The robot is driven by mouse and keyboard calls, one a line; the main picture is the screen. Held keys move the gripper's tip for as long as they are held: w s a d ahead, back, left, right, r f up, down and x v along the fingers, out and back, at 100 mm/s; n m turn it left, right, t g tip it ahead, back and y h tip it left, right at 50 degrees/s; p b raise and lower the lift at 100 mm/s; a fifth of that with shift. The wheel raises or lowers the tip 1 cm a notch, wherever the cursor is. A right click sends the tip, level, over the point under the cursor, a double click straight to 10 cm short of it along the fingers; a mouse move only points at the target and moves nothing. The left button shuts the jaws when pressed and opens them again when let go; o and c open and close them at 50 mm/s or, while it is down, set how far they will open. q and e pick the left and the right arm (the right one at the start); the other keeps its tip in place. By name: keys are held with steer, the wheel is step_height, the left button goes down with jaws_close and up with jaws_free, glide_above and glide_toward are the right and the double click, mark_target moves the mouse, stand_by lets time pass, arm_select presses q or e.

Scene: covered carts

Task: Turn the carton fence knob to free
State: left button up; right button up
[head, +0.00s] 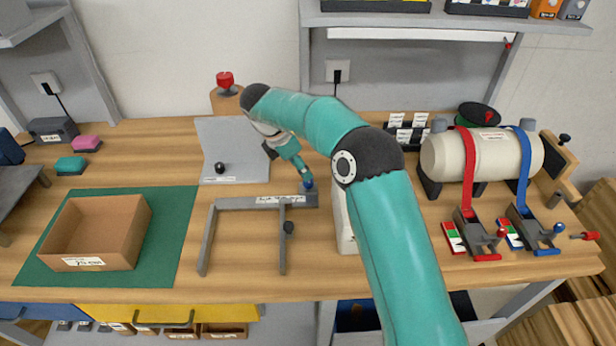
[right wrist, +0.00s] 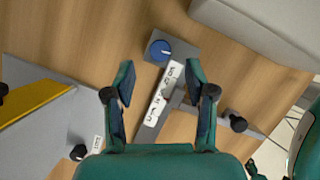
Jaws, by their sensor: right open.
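The carton fence is a grey frame (head: 240,203) on the wooden bench, with a white label on its back bar. A round blue knob (head: 308,184) sits on the grey block at the bar's right end. In the right wrist view the blue knob (right wrist: 160,49) has a pale line on its top, and the labelled bar (right wrist: 158,100) runs below it. My right gripper (right wrist: 158,82) is open and empty, with its fingertips apart over the bar, short of the knob in that picture. In the head view the right gripper (head: 303,172) is just above the knob. My left gripper is not in view.
An open brown carton (head: 140,235) stands on a green mat (head: 175,270) at the left. A grey angled plate (head: 222,135) with a black knob stands behind the fence. A strapped cream cylinder (head: 445,158) is at the right. My right arm hides part of a pale box.

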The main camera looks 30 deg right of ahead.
mark_target(308, 183)
steer(key=shift+x, duration=2.75)
jaws_close()
